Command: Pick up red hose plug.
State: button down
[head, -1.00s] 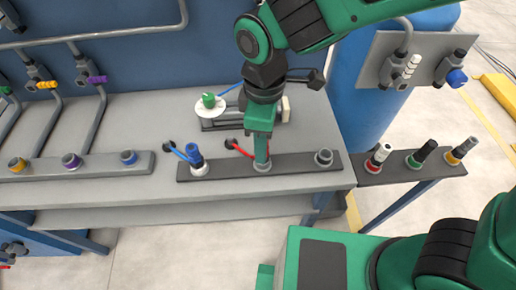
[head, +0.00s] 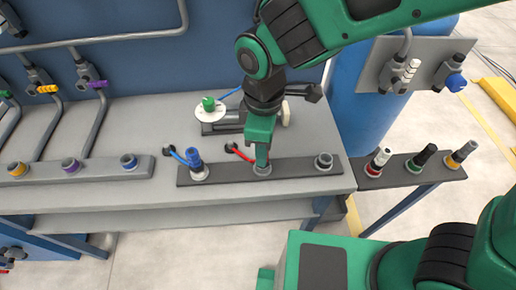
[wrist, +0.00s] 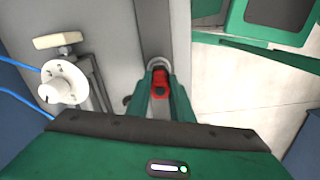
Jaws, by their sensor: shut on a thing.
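The red hose plug (wrist: 160,82) sits between my gripper's two green fingers in the wrist view. Its far end is at a light ring-shaped socket (wrist: 158,63), and I cannot tell whether it is fully seated. In the head view my gripper (head: 262,164) points down at the middle socket of the dark rail (head: 222,173) and hides most of the plug. The red hose (head: 241,154) runs left from there to a dark fitting. My gripper is shut on the red plug.
A blue hose plug (head: 194,157) stands in the left socket of the same rail. An empty-looking grey socket (head: 323,160) is at its right end. Behind stands a white disc with a green knob (head: 208,104). Red, green and orange-ringed plugs stand on a side shelf (head: 409,175).

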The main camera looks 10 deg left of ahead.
jog(key=shift+r, duration=0.7)
notch_tip(320, 180, up, 3)
jog(key=shift+f, duration=0.15)
jog(key=s+a+r, duration=0.6)
jog(key=s+a, duration=0.2)
jog(key=shift+a+r, duration=0.35)
jog(key=shift+r, duration=0.05)
jog(key=shift+w, duration=0.1)
notch_tip(320, 180, up, 8)
dwell(0.4)
